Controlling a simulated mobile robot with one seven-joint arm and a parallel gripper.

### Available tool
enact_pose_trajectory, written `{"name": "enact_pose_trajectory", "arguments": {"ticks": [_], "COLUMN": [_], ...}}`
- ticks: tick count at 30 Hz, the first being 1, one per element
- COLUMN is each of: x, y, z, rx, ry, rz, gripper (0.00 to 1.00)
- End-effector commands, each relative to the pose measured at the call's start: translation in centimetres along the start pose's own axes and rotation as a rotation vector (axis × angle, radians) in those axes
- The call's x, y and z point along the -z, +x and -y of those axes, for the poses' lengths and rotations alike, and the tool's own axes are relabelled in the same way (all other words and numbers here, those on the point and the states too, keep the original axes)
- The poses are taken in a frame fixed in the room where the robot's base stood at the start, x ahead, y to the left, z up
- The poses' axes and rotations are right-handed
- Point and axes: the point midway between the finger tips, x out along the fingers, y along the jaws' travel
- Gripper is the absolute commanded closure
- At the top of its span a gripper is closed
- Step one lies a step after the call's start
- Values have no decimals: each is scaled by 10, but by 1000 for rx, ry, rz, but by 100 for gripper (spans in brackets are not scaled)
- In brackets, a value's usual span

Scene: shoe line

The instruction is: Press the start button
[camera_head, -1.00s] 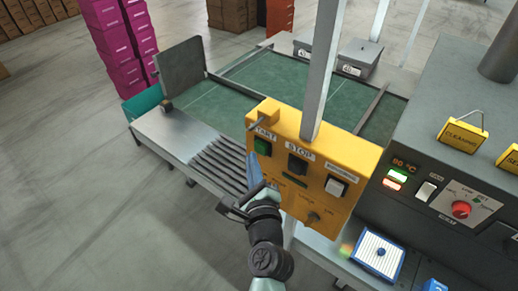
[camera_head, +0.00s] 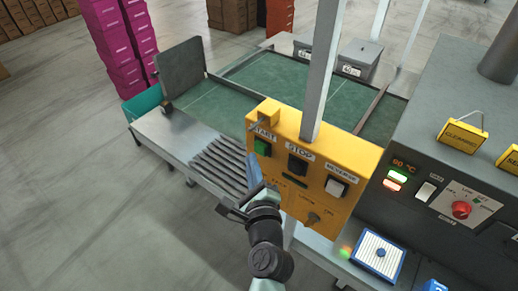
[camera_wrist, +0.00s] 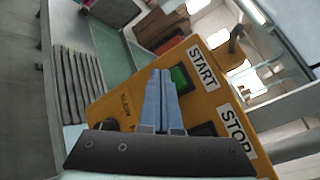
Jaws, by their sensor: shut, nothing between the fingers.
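The start button (camera_head: 262,147) is a green square on the yellow control box (camera_head: 345,160), under a START label. In the wrist view the green start button (camera_wrist: 180,78) shows just right of my fingertips. My gripper (camera_head: 253,165) is shut and empty, with its blue fingers (camera_wrist: 159,75) pointing up toward the box. The fingertips are just below the start button in the head view; I cannot tell whether they touch it. The black stop button (camera_head: 297,165) sits to the right of it, partly hidden in the wrist view.
A white reverse button (camera_head: 336,187) and a knob (camera_head: 312,219) are also on the box. A grey post (camera_head: 320,70) rises behind it. A roller strip (camera_head: 217,164) and green conveyor (camera_head: 255,85) lie behind. A grey machine (camera_head: 440,130) stands at right.

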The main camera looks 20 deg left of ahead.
Motion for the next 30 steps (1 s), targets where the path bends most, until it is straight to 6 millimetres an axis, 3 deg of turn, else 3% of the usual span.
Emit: {"name": "enact_pose_trajectory", "arguments": {"ticks": [30], "x": [4], "y": [6], "z": [4], "rx": [1], "ry": [0], "rz": [0], "gripper": [100]}}
